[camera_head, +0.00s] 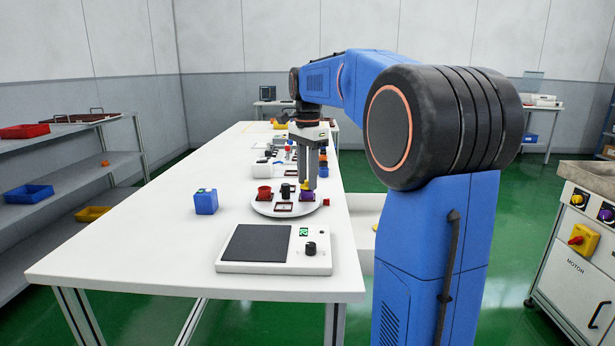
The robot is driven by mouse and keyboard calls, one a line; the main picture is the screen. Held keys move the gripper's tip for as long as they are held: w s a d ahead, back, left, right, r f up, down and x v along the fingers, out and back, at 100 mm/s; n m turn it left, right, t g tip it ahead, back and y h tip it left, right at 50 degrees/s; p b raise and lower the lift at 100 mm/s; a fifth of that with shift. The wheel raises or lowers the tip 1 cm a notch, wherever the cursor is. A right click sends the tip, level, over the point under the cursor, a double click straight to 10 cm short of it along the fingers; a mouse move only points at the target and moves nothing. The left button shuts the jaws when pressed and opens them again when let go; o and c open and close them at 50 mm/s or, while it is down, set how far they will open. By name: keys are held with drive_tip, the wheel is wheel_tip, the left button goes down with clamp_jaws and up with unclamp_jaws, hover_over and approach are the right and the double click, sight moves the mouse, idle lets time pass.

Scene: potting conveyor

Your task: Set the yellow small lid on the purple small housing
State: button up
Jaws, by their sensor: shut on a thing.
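The purple small housing (307,197) stands on the right side of a round white plate (270,213) on the long table. My gripper (307,184) points straight down directly over the housing. It is shut on the yellow small lid (304,186), of which only a small patch shows between the fingers. The lid is at the top of the housing; I cannot tell whether they touch or whether the lid is seated. The fingers hide much of the lid.
The plate also bears a red cup-like part (264,193) and a black part (285,191). A blue box (205,202) stands to the left, and a panel with a black knob (275,250) lies in front. Several small parts lie behind. The table's left side is clear.

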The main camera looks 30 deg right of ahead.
drive_tip(key=shift+f, duration=0.2)
drive_tip(key=o, duration=1.1)
drive_tip(key=shift+r, duration=0.1)
wheel_tip(320, 180, up, 17)
drive_tip(key=shift+r, duration=0.1)
drive_tip(key=shift+s, duration=0.1)
idle(0.4)
